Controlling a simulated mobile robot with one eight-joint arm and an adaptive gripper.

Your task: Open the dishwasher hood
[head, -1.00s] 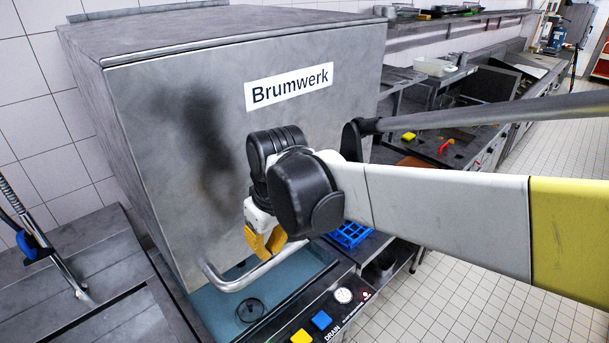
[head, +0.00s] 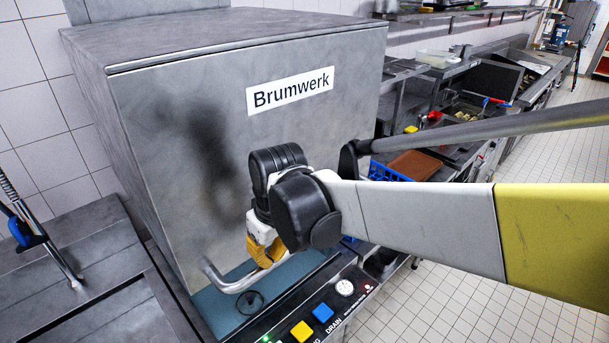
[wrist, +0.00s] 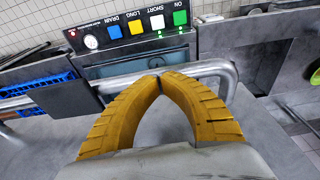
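The dishwasher hood (head: 170,110) is a large grey steel box labelled Brumwerk, and it looks down. Its tubular handle (head: 228,286) runs along the lower front edge and also crosses the wrist view (wrist: 212,69). My gripper (head: 264,262) is at the handle in the head view, its yellow fingers pointing down. In the wrist view, the fingertips (wrist: 160,77) come together right over the handle and hide a short stretch of it. The bar shows on both sides of the tips. The fingers look closed with none of the bar between them; whether they touch it is unclear.
The control panel (wrist: 125,28) with coloured buttons and a dial lies close to the handle. A steel counter (head: 70,255) with a spray hose (head: 40,235) is at left. Counters with a brown board (head: 412,165) and blue rack are at right. The tiled floor (head: 480,310) is clear.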

